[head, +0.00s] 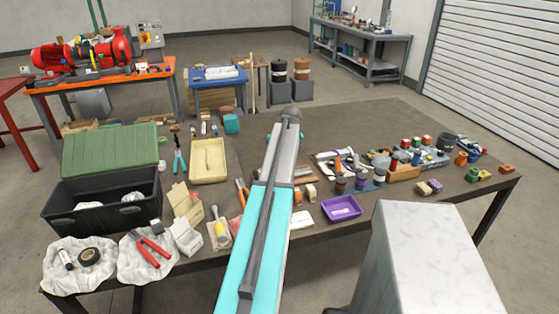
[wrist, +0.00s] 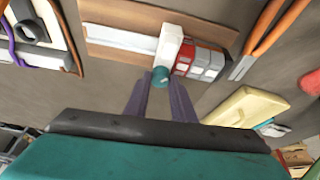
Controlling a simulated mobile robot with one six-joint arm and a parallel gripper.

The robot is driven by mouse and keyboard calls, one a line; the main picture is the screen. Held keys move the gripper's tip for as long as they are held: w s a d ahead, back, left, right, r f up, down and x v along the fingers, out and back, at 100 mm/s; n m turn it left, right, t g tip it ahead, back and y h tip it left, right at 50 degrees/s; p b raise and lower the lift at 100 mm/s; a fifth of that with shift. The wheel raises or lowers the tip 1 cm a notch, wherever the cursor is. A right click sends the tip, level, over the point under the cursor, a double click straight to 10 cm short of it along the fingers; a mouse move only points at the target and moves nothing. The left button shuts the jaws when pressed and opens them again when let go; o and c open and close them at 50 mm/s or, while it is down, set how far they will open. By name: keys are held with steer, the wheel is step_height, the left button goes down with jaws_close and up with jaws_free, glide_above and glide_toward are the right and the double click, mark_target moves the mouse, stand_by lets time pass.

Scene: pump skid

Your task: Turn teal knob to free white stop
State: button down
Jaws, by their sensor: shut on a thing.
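The small teal knob (wrist: 160,75) shows in the wrist view at the lower end of the white stop (wrist: 170,45). The white stop stands across a pale rail (wrist: 120,38) on a brown board (wrist: 100,12). Red and grey blocks (wrist: 200,62) sit on the rail, close against the right side of the stop. My gripper (wrist: 160,83) has its two purple-grey fingers on either side of the knob and is shut on it. In the head view, my own arm hides the gripper, knob and stop.
Orange-handled pliers (wrist: 262,40) lie right of the board in the wrist view, with a cream block (wrist: 246,106) nearer. In the head view, a purple tray (head: 341,209) and several coloured parts crowd the bench (head: 380,125). Its far middle is fairly clear.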

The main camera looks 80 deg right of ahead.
steer(key=n, duration=0.2)
steer(key=n+t+y+b, duration=0.1)
steer(key=n, duration=0.1)
steer(key=shift+s+d, duration=0.2)
steer(key=shift+n+t+y+b, duration=0.4)
steer(key=shift+n+y, duration=0.3)
steer(key=shift+n, duration=1.3)
steer(key=c, duration=1.5)
jaws_free()
steer(key=shift+r, duration=0.1)
steer(key=b+v, duration=0.2)
steer(key=v, duration=1.1)
steer(key=shift+s+r, duration=0.25)
steer(key=shift+r, duration=0.05)
